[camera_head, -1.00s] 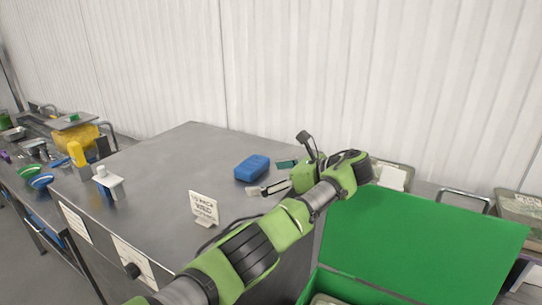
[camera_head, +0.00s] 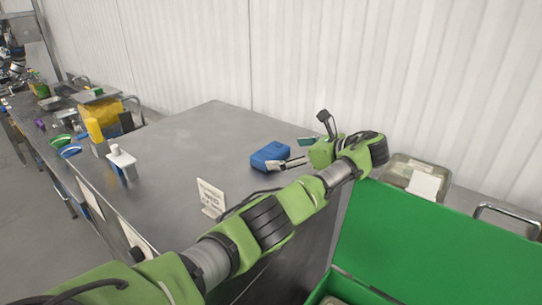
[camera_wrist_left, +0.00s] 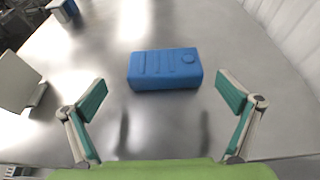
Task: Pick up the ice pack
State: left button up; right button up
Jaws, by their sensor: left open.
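The ice pack (camera_head: 268,155) is a blue ribbed block lying flat on the steel counter (camera_head: 190,150), near its right end. In the left wrist view the ice pack (camera_wrist_left: 165,69) lies centred, just beyond and between the fingertips. My left gripper (camera_head: 296,151) reaches from the right side of the ice pack with its fingers at counter height. In the left wrist view my left gripper (camera_wrist_left: 160,90) is wide open, one finger to each side, and not touching the ice pack. My right gripper is not in view.
A small sign (camera_head: 212,198) stands at the counter's front edge. A white-topped bottle (camera_head: 122,162) stands at the left. A green box with a raised lid (camera_head: 420,235) is at the right, with a lidded tray (camera_head: 415,178) behind it. The counter around the ice pack is clear.

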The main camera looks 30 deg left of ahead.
aim_at(273, 151)
pick_arm(q)
jog(key=shift+x, duration=0.9)
jog(key=shift+w+a+f+b, duration=0.15)
jog(key=shift+w+f+b, duration=0.1)
jog(key=shift+b, duration=0.15)
jog(key=b+x, duration=0.4)
jog(key=shift+w+a+b, duration=0.15)
jog(key=shift+b, duration=0.25)
jog(key=shift+a, duration=0.2)
jog(key=shift+r, duration=0.15)
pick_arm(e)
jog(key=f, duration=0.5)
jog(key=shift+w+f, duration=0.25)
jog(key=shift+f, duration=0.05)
pick_arm(q)
jog(key=shift+c, duration=1.2)
jog(key=c, duration=1.1)
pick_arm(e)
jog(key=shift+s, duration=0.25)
